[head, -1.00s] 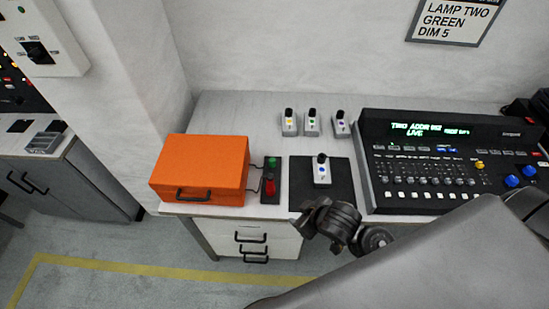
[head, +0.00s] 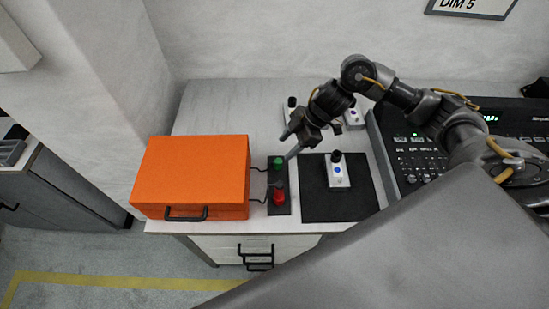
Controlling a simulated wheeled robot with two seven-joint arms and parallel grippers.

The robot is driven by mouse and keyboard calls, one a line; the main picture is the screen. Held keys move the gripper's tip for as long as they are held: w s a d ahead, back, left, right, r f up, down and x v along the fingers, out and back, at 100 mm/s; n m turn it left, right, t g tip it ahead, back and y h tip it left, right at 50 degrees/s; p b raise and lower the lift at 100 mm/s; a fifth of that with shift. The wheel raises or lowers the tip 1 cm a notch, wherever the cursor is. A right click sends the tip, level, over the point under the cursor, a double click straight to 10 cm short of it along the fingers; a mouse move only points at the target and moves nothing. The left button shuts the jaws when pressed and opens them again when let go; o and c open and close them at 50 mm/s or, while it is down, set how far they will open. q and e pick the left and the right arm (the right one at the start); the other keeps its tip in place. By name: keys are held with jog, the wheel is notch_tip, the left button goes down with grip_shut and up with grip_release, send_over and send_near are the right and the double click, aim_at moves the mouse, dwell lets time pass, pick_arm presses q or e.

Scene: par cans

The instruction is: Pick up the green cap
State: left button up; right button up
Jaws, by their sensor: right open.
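A green round button-like cap (head: 278,163) sits at the top of a narrow black box (head: 278,182), above a red one (head: 279,197). My right gripper (head: 288,146) is open, with its fingers pointing down-left just above and right of the green cap, apart from it as far as I can tell. A small white unit with a black knob and blue dot (head: 338,174) stands on a black mat (head: 315,203). Behind the gripper, a blue-dotted unit (head: 354,118) shows and another (head: 290,112) is partly hidden. The green-dotted unit between them is hidden. My left gripper is out of view.
An orange case (head: 192,172) lies left of the black box, with thin wires between them. A lighting console (head: 410,160) stands right of the mat, partly covered by my right arm. The counter (head: 205,110) behind the orange case is clear.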

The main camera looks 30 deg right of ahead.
aim_at(279, 160)
notch_tip(279, 160, down, 3)
jog(key=shift+w+f, duration=0.1)
jog(key=shift+f, duration=0.1)
jog(key=shift+w+a+f, duration=0.1)
jog(key=shift+a+f, duration=0.05)
jog(key=shift+f, duration=0.15)
jog(key=shift+a+f, duration=0.15)
jog(key=shift+p+x, duration=0.85)
jog(key=shift+x, duration=1.75)
jog(key=shift+d+f, duration=0.1)
jog(key=shift+d, duration=0.15)
jog(key=c, duration=1)
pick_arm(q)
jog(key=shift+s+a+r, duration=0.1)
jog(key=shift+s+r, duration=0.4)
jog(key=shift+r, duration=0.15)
pick_arm(e)
jog(key=shift+c, duration=0.2)
